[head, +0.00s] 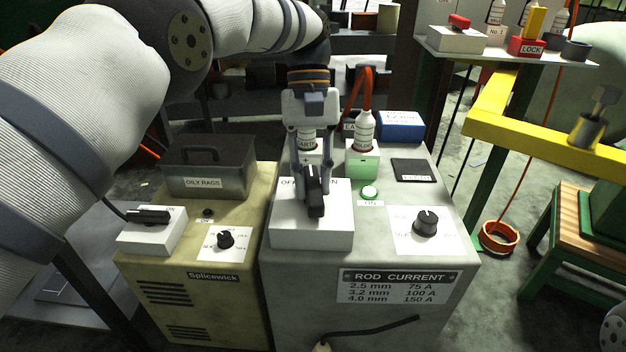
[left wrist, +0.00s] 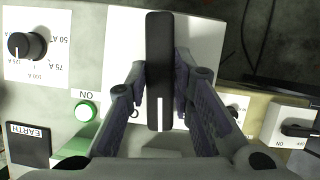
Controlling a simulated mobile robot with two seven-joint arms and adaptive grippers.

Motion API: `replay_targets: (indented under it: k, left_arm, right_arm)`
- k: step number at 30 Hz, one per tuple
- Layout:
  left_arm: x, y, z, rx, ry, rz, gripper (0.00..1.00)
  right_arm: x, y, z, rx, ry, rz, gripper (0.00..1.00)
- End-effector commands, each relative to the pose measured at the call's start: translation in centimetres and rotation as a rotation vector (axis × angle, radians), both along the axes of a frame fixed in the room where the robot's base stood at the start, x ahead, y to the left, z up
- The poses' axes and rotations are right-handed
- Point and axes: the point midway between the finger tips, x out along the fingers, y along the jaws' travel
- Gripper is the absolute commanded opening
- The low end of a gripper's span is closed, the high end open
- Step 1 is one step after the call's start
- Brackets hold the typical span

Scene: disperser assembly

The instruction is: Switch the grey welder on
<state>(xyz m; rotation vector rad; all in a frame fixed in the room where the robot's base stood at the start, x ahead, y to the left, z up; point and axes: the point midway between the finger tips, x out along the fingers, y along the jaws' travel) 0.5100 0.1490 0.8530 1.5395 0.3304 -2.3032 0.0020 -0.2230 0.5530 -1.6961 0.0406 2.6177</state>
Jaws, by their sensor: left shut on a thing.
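The grey welder (head: 300,290) stands at the centre of the head view, with a rod current plate on its front. On its top is a white switch box (head: 335,232) with a black lever (head: 315,200) between OFF and ON labels, partly hidden by my gripper. My left gripper (head: 311,178) points down and is shut on this lever. In the left wrist view the lever (left wrist: 159,60) sits between both fingers, its white mark toward the gripper. The green lamp (head: 370,192) labelled ON looks bright; it shows in the left wrist view too (left wrist: 86,111). My right gripper is not in view.
A cream Splicewick welder (head: 190,285) with its own black switch lever (head: 150,216) and an oily rags box (head: 208,170) stands close on the left. A yellow rail (head: 530,130) is at right.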

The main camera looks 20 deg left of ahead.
Motion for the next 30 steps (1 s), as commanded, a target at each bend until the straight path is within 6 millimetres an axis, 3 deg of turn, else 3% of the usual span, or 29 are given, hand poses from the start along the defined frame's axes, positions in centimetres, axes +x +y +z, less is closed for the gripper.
replay_targets:
  k: [11, 27, 28, 30]
  left_arm:
    - [0.00, -0.11, -0.13, 0.001, 0.002, -0.140, 0.00]
    - [-0.02, -0.13, -0.09, -0.001, 0.002, -0.161, 0.00]
    - [-0.02, -0.13, -0.09, -0.001, 0.002, -0.161, 0.26]
    - [-0.02, -0.13, -0.09, -0.001, 0.002, -0.161, 0.42]
  right_arm:
    - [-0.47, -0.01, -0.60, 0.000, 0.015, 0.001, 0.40]
    - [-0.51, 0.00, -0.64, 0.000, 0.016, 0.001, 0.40]
    - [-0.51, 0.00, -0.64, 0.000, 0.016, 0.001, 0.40]
    - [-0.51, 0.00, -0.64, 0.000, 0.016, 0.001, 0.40]
